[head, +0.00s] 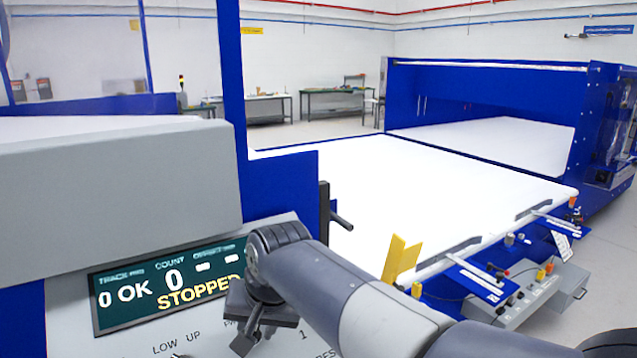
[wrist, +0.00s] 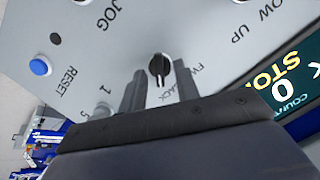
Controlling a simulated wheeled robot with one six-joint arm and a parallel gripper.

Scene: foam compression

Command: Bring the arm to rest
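My gripper (wrist: 159,72) shows in the wrist view with its two grey fingers apart. A black rotary knob (wrist: 159,66) on the grey control panel (wrist: 100,50) shows between and just beyond the fingertips; I cannot tell whether they touch it. Labels near it read FWD and BACK, partly covered. In the head view my gripper (head: 258,328) is low in front of the control panel (head: 70,325), partly hidden by my own arm. The dark display (head: 140,302) on the panel reads 0 OK, count 0 and STOPPED.
A blue button (wrist: 39,67) sits near RESET on the panel. A white conveyor bed (head: 400,185) runs to a blue-framed machine (head: 490,85) at the right. A yellow bracket (head: 400,258) stands at the bed's near edge. Open floor lies far right.

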